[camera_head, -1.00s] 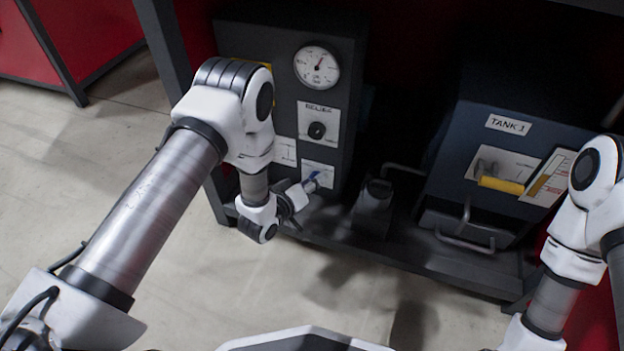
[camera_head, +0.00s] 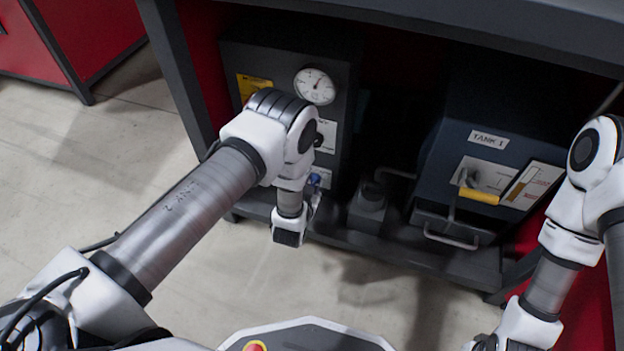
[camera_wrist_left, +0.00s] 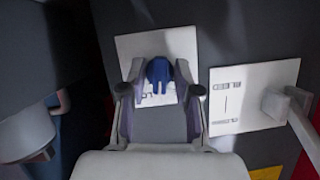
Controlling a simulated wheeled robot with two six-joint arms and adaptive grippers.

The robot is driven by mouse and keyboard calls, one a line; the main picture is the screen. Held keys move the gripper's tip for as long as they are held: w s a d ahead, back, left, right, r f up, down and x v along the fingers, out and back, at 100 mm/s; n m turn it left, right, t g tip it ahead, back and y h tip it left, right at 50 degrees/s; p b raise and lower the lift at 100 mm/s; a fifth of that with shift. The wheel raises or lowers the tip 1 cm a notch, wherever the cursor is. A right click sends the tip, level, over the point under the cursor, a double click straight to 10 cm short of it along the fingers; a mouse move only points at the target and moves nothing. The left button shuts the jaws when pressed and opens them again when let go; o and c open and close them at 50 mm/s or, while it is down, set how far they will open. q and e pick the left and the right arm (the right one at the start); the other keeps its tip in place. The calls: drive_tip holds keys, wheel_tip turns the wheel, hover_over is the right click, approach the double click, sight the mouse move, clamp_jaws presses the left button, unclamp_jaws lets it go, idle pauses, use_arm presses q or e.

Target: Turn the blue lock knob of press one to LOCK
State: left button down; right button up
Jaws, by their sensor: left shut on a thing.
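The blue lock knob (camera_head: 315,179) sits on a white plate (camera_wrist_left: 190,43) low on the front of a dark cabinet (camera_head: 340,85) with a round gauge. In the left wrist view the blue knob (camera_wrist_left: 159,72) points roughly up and down the picture, and its lower part lies between my left fingertips. My left gripper (camera_wrist_left: 160,91) is shut on the knob; in the head view the left gripper (camera_head: 312,197) is partly hidden by my wrist. Lettering on the plate is mostly covered, so I cannot read the knob's setting. My right gripper's fingers are out of view.
A second white plate (camera_wrist_left: 252,92) with a lever (camera_wrist_left: 290,112) is beside the knob plate. A dark-blue unit labelled TANK 1 (camera_head: 488,140) with a yellow handle (camera_head: 478,195) stands to the right. A table top (camera_head: 450,35) overhangs both units. The floor at left is clear.

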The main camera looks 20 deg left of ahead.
use_arm(q)
drive_tip(key=m+y, duration=0.1)
drive_tip(key=m, duration=0.1)
drive_tip(key=shift+d+m+y, duration=0.15)
drive_tip(key=shift+m+y, duration=0.15)
drive_tip(key=shift+y, duration=0.1)
drive_tip(key=shift+f+m+t+y, duration=0.1)
drive_tip(key=shift+m+t+y, duration=0.3)
drive_tip(key=shift+m+y, duration=0.55)
drive_tip(key=shift+m, duration=0.35)
drive_tip(key=c, duration=1.2)
unclamp_jaws()
drive_tip(key=shift+o, duration=0.2)
wheel_tip(320, 180, up, 10)
